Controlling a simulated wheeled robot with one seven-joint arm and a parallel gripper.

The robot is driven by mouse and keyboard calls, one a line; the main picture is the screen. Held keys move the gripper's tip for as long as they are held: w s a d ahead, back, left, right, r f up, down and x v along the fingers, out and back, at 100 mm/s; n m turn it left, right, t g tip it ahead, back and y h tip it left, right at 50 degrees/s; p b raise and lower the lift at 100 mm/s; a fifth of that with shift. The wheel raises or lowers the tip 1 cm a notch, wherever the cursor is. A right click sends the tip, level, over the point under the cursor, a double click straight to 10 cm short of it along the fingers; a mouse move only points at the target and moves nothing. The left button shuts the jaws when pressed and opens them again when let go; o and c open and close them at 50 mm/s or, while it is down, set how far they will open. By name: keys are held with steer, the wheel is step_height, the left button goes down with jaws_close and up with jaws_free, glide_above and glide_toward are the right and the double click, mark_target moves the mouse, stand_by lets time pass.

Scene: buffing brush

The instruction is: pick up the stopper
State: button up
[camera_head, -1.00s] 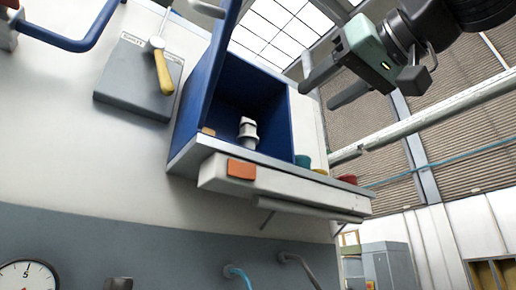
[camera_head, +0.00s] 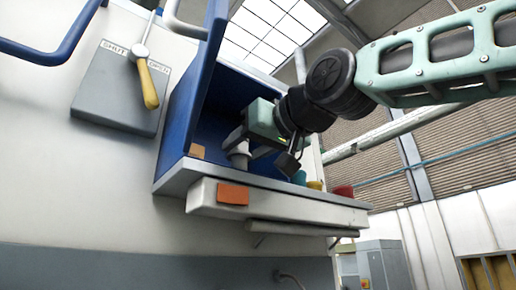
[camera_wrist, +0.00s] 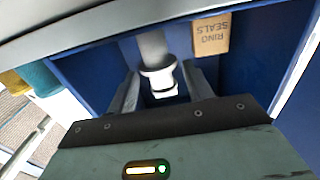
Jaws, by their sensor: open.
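The stopper (camera_head: 239,160) is a pale grey-white plug with a stepped, ringed shape. It stands inside the blue box (camera_head: 206,133) on the machine's side. My gripper (camera_head: 242,146) reaches into the box from the right, with its jaws open around the stopper's upper part. In the wrist view the stopper (camera_wrist: 157,74) is between the two grey fingers (camera_wrist: 162,80), with a finger on each side. I cannot tell whether either finger touches it. My gripper hides part of the stopper in the head view.
Teal (camera_head: 299,178), yellow (camera_head: 315,185) and red (camera_head: 343,191) cups stand on the ledge outside the box. A blue panel (camera_head: 214,45) rises at the box's left. A yellow-handled lever (camera_head: 147,84) is further left.

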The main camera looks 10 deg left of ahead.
mark_target(244, 148)
steer(key=p+x, duration=0.1)
steer(key=x, duration=0.3)
steer(key=shift+w+a+r+p, duration=0.1)
steer(key=shift+w+r+p, duration=0.15)
steer(key=shift+w+p, duration=0.1)
steer(key=c, duration=1.1)
steer(key=shift+s, duration=0.1)
